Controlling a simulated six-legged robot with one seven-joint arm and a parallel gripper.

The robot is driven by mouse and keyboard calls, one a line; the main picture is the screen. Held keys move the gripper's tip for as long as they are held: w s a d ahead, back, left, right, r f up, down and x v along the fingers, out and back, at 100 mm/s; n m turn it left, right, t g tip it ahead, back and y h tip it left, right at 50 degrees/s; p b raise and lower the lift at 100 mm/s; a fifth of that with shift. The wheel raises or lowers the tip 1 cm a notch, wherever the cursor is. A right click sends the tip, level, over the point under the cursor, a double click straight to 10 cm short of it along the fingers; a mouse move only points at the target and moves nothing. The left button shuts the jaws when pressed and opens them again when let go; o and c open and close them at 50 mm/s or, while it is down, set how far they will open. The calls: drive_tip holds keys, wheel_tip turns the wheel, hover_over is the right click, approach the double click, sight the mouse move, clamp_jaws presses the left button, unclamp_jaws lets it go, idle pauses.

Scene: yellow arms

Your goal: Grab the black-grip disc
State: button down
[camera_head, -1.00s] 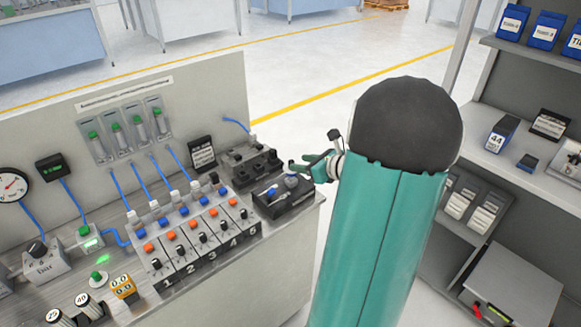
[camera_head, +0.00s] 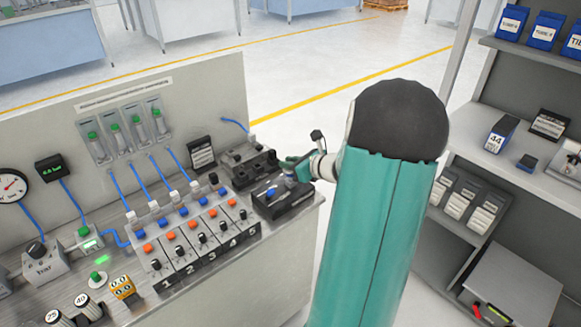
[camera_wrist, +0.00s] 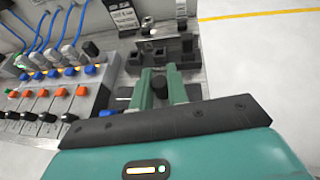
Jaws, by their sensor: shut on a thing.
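The black-grip disc (camera_wrist: 160,86) is mostly hidden; a dark part of it shows between the two green fingers in the wrist view. My gripper (camera_wrist: 160,88) is shut on it. In the head view my gripper (camera_head: 291,171) is at the right end of the bench, over the black holder (camera_head: 293,204). A small grey part shows beneath the fingers there. I cannot tell whether the disc still touches the holder. A blue-handled piece (camera_head: 270,192) lies in the holder, left of my gripper.
A dark block with knobs (camera_head: 249,166) stands just behind the holder. A numbered panel with blue, orange and black knobs (camera_head: 195,238) is to the left. A black label stand (camera_head: 201,153) is behind it. Shelves (camera_head: 520,130) stand at right; open floor lies between.

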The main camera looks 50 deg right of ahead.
drive_tip(key=shift+r, duration=0.35)
wheel_tip(320, 180, up, 3)
drive_tip(key=shift+f, duration=0.15)
drive_tip(key=s+a+r, duration=0.8)
drive_tip(key=s+r, duration=0.1)
drive_tip(key=s, duration=0.2)
drive_tip(key=shift+s+r, duration=0.25)
drive_tip(key=shift+s, duration=0.05)
